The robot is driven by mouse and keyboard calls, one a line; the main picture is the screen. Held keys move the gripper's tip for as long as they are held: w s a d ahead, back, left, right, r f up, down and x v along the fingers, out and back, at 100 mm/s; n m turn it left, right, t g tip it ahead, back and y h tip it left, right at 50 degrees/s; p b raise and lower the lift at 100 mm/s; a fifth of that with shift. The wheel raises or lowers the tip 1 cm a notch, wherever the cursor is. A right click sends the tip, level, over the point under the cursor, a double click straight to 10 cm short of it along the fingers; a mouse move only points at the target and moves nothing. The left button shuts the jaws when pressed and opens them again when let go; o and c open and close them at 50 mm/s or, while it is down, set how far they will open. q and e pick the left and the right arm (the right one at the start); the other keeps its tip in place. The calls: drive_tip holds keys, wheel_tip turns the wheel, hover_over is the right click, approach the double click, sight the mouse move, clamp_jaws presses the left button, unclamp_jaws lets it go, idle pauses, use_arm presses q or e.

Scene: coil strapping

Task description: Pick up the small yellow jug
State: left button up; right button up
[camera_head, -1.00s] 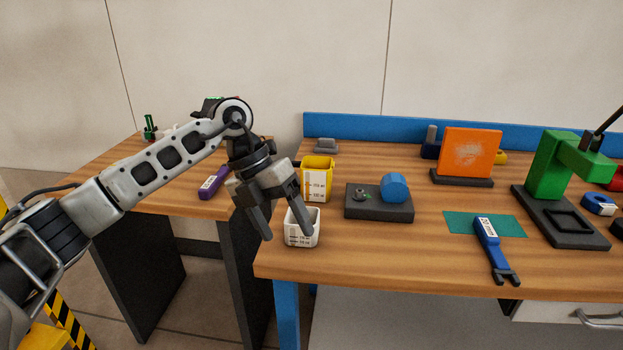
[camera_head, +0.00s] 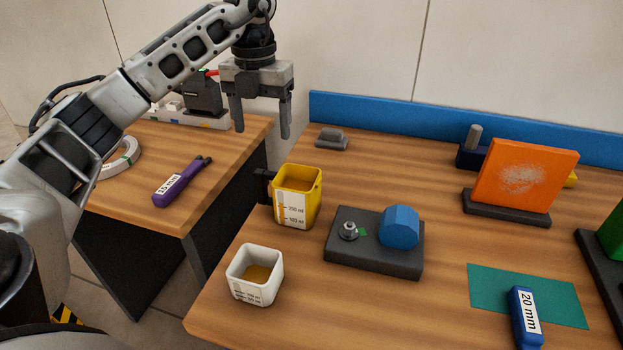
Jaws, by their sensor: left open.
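The small yellow jug (camera_head: 312,208) stands upright on the wooden bench near its left edge. It has a white label with volume marks on its front and a dark handle (camera_head: 265,186) on its left side. My left gripper (camera_head: 261,133) is open and empty, fingers pointing down. In the picture it is above and a little left of the jug, apart from it. My right gripper is not in view.
A white measuring cup (camera_head: 255,292) stands in front of the jug. A dark block with a blue knob (camera_head: 399,228) is close on its right. A grey piece (camera_head: 331,139) lies behind. A purple tool (camera_head: 180,184) lies on the left table.

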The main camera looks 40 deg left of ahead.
use_arm(q)
drive_tip(key=b, duration=0.1)
hover_over(264, 173)
wheel_tip(264, 173, down, 5)
drive_tip(key=shift+f, duration=0.1)
wheel_tip(264, 173, down, 4)
drive_tip(key=shift+a+f, duration=0.1)
drive_tip(key=shift+f, duration=0.4)
drive_tip(key=f, duration=0.5)
drive_tip(key=shift+w+f+p, duration=0.1)
drive_tip(key=shift+w+p, duration=0.15)
drive_tip(key=shift+p, duration=0.1)
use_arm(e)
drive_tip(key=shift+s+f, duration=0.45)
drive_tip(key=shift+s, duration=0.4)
use_arm(q)
drive_tip(key=c, duration=1)
drive_tip(key=shift+c, duration=1.2)
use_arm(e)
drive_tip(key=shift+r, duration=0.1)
use_arm(q)
drive_tip(key=shift+r, duration=0.3)
